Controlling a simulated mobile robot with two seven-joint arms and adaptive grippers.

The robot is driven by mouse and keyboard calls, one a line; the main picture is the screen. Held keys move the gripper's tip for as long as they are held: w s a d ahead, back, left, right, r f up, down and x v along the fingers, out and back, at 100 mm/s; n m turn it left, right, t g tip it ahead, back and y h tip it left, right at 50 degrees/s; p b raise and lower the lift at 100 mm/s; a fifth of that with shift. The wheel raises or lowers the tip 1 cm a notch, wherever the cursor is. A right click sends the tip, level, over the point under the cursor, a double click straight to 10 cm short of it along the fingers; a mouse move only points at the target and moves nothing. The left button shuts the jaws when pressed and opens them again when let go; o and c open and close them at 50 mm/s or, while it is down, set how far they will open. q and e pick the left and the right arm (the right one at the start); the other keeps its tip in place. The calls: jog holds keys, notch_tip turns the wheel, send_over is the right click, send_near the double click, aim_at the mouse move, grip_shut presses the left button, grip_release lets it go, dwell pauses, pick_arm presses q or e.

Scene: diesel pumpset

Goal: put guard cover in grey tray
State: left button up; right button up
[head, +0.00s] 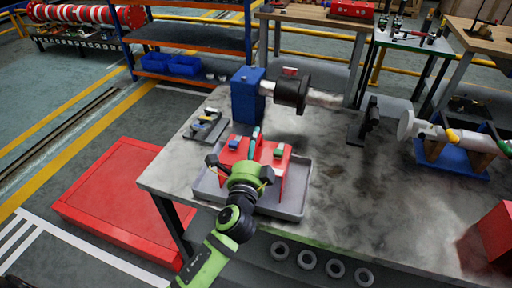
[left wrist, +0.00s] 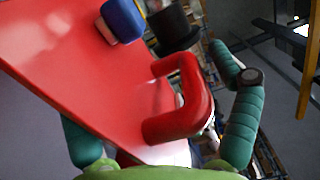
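The red guard cover (head: 281,181) is at the grey tray (head: 291,208) on the near left of the workbench. It appears to stand within the tray's rim, but my arm hides part of it and its contact with the floor. My left gripper (head: 249,150) is over the cover. In the left wrist view, the cover's red panel (left wrist: 60,60) and its curved red handle (left wrist: 190,90) fill the middle. The left gripper's green fingers (left wrist: 165,95) are spread wide, with the handle between them and a gap beside it. My right gripper is not in view.
A blue block (head: 246,97) with a shaft and black flange (head: 292,90) stands behind the tray. A small tool tray (head: 206,127) lies to its left. Another shaft rests on a blue stand (head: 449,164) at right. The bench middle (head: 350,190) is clear.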

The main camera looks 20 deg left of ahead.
pick_arm(q)
jog(key=shift+r+p, duration=0.3)
jog(key=s+b, duration=0.1)
jog(key=s, duration=0.2)
jog(key=s+d, duration=0.1)
jog(key=s, duration=0.3)
jog(key=s+b, duration=0.1)
jog(key=s, duration=0.2)
jog(key=shift+s+d+f+b, duration=0.15)
jog(key=shift+s+f+b, duration=0.2)
jog(key=shift+f, duration=0.05)
jog(key=shift+s+r, duration=0.15)
jog(key=shift+s, duration=0.5)
